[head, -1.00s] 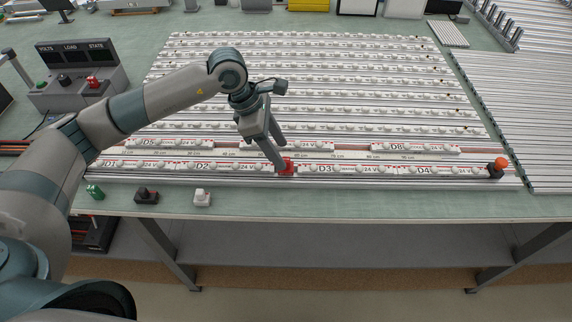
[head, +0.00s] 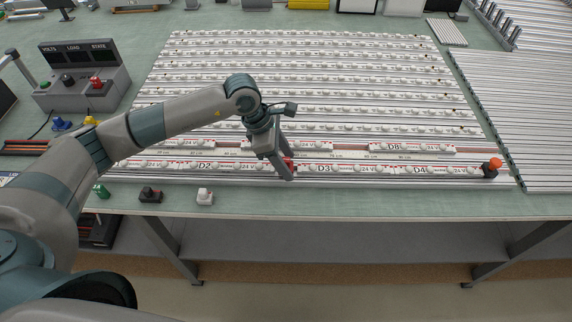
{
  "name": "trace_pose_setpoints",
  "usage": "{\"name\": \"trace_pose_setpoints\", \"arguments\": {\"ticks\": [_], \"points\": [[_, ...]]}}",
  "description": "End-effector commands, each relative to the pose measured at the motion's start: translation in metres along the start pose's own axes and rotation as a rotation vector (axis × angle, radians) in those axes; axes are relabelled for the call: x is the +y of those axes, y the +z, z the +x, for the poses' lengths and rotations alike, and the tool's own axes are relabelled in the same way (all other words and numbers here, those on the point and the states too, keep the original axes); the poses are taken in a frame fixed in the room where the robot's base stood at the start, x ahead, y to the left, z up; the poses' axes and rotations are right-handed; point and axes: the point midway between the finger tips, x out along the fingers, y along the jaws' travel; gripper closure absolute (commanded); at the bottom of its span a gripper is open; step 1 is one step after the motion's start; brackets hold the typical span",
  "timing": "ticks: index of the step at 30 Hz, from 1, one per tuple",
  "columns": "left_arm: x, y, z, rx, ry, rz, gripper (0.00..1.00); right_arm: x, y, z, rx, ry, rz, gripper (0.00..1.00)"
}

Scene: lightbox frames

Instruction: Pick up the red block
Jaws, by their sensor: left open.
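The red block (head: 290,163) sits at the front strip row, between the D2 and D3 strips. Only small patches of red show, because my left gripper covers most of it. My left gripper (head: 288,170) is open, with its fingers angled down at the block. One finger passes in front of the block. I cannot tell whether the fingers touch it. My right gripper is not in view.
Green (head: 101,191), black (head: 150,195) and white (head: 205,197) blocks stand along the table's front edge. A control box (head: 84,80) stands at the left. Rows of light strips fill the middle.

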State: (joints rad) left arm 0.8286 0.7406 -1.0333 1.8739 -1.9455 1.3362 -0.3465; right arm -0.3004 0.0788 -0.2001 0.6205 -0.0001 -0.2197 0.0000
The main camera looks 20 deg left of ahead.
Motion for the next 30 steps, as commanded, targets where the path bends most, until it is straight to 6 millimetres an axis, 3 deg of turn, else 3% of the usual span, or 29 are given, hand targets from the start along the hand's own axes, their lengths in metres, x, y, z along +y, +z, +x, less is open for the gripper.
{"name": "trace_pose_setpoints", "arguments": {"ticks": [1,6,7,20,28,30], "points": [[0.0,0.0,0.0,0.0,0.0,0.0,0.52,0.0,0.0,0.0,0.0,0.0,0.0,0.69],[0.0,0.0,0.0,0.0,0.0,0.0,0.93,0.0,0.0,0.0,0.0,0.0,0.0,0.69],[0.0,0.0,0.0,0.0,0.0,0.0,0.96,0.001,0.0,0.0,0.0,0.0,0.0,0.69],[0.001,0.002,-0.005,-0.002,0.001,0.0,0.96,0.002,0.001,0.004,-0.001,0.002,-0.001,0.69],[0.002,0.014,-0.034,-0.003,0.005,0.003,0.96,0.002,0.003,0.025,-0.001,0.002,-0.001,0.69],[0.0,0.029,-0.036,-0.005,0.001,0.006,0.96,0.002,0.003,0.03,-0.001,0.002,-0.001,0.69]]}}
